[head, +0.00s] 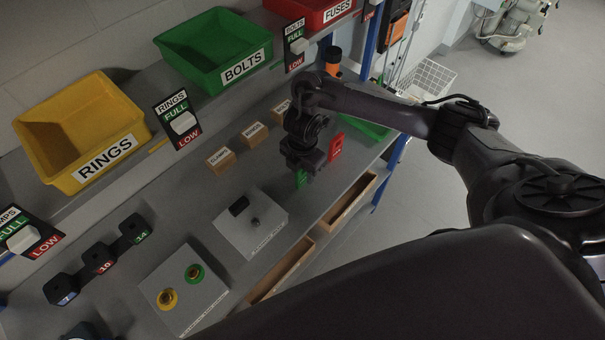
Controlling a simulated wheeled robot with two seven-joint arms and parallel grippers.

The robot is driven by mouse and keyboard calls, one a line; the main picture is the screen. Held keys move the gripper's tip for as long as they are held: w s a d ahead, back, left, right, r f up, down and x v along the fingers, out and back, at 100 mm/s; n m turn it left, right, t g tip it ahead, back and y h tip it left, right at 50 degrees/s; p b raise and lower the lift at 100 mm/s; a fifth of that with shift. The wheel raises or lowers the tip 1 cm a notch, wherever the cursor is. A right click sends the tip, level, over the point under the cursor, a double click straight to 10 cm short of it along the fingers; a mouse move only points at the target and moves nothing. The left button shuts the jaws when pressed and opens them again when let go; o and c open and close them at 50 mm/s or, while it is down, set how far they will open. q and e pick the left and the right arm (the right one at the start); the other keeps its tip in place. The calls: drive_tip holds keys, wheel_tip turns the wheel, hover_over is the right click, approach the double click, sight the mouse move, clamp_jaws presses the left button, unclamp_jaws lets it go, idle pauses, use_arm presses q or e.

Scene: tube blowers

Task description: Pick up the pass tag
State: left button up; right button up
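A small green tag (301,179), likely the pass tag, shows at the lower edge of my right gripper (306,165), over the grey workbench. The gripper points down and hides most of the tag. I cannot tell whether the fingers are closed on it or only beside it. A red tag (336,147) stands upright just right of the gripper. My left gripper is not in view.
Small wooden blocks with labels (221,160) stand left of the gripper. A grey box (250,222) with a black part is nearer, and a green tray (364,127) lies behind the red tag. Yellow (60,165) and green (190,62) bins sit on the shelf.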

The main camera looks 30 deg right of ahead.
clamp_jaws()
